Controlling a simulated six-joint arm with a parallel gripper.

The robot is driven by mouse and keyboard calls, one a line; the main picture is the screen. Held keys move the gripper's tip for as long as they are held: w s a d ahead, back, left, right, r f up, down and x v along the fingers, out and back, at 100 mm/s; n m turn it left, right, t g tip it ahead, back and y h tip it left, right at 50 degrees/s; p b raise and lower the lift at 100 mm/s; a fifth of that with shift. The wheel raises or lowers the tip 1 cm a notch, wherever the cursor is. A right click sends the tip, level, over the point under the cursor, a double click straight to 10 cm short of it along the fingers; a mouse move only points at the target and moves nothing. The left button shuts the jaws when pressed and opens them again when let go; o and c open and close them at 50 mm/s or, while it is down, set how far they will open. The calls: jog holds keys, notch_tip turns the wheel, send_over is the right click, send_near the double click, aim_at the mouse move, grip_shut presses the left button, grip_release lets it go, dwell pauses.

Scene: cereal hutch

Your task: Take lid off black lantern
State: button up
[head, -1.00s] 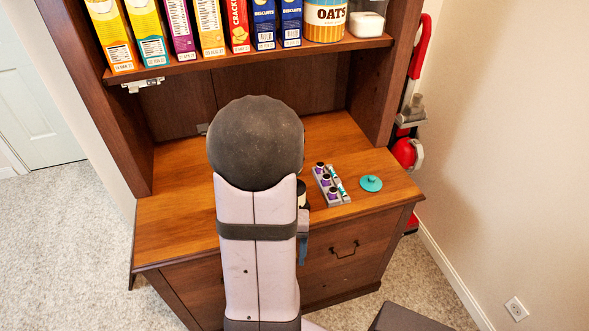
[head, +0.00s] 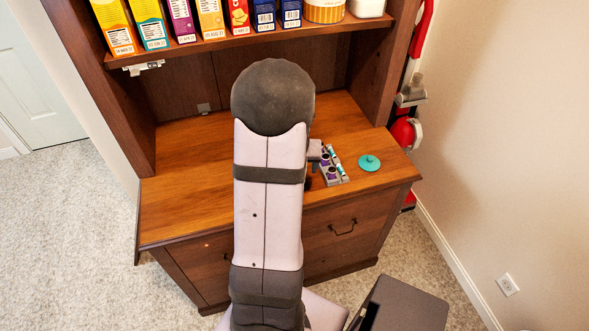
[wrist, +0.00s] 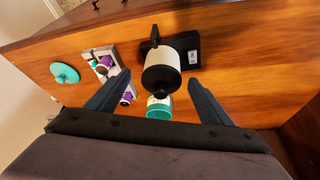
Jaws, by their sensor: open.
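In the wrist view, the black lantern (wrist: 163,55) has a pale body with a round black end facing the camera and a narrow black part at the other end. It lies in the picture between the two fingers of my gripper (wrist: 157,98), which is open. Neither finger visibly touches it. I cannot tell clearly where its lid ends. In the head view, my arm hides the lantern; a grey part of my gripper shows beside the small tray.
A teal-and-white jar (wrist: 158,107) is close to the lantern. A dark labelled block (wrist: 188,50) is beside it. A grey tray (head: 343,181) with purple and teal items and a loose teal lid (head: 369,163) occupy the desk's right side. Cereal boxes (head: 150,25) line the shelf above.

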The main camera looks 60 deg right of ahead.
jog(key=shift+p+x, duration=0.65)
jog(key=shift+x, duration=1.95)
jog(key=shift+w+a, duration=0.1)
jog(key=shift+w, duration=0.05)
jog(key=c, duration=1.1)
